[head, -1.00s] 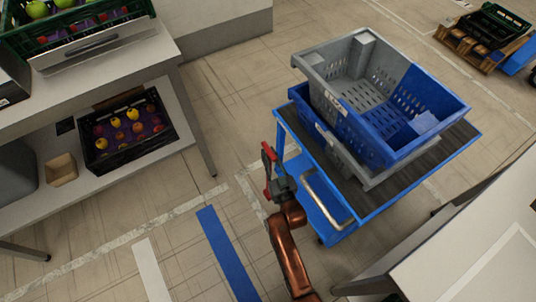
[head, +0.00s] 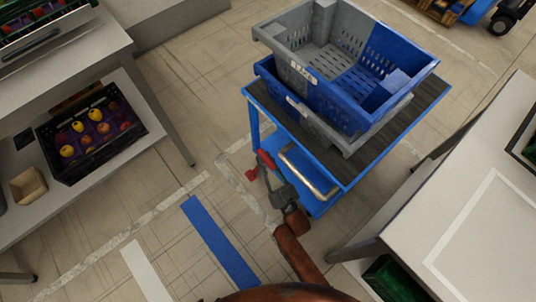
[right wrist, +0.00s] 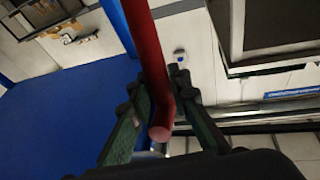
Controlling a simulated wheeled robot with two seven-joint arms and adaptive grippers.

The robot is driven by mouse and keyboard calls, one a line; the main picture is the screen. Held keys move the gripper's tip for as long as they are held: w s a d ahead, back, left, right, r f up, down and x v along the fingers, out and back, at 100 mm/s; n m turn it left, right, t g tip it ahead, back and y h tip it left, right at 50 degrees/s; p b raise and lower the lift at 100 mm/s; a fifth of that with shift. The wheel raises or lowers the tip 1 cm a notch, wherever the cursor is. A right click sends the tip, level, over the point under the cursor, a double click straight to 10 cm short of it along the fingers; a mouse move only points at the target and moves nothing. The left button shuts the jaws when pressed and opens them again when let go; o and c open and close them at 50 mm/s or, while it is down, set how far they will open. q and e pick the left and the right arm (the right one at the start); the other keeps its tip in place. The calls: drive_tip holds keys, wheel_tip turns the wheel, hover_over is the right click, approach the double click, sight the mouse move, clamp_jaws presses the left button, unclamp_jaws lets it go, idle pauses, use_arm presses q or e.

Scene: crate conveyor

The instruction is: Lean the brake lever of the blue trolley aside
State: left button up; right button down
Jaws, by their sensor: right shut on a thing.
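The blue trolley (head: 340,178) stands right of centre in the head view, with a metal push handle (head: 309,172) at its near end. The red brake lever (head: 265,158) is beside that end, below the handle. In the right wrist view the red rod of the lever (right wrist: 146,45) runs between the finger pads, with its round end inside the jaws. My right gripper (head: 267,176) is shut on it; its fingers also show in the wrist view (right wrist: 157,90). The fingers partly hide the lever in the head view. My left gripper is not in view.
Grey and blue crates (head: 338,85) are stacked on the trolley. A shelf with a black fruit crate (head: 95,165) stands at left. A white table (head: 440,215) is close at right. Floor left of the trolley is open, with a blue stripe (head: 218,240).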

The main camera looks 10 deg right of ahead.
drive_tip(key=c, duration=2.1)
unclamp_jaws()
drive_tip(key=shift+s+d+f, duration=0.25)
drive_tip(key=shift+s+d, duration=0.05)
drive_tip(key=shift+d, duration=0.05)
drive_tip(key=o, duration=0.3)
drive_tip(key=shift+a, duration=0.1)
drive_tip(key=shift+w+a+r, duration=0.1)
drive_tip(key=v, duration=1.2)
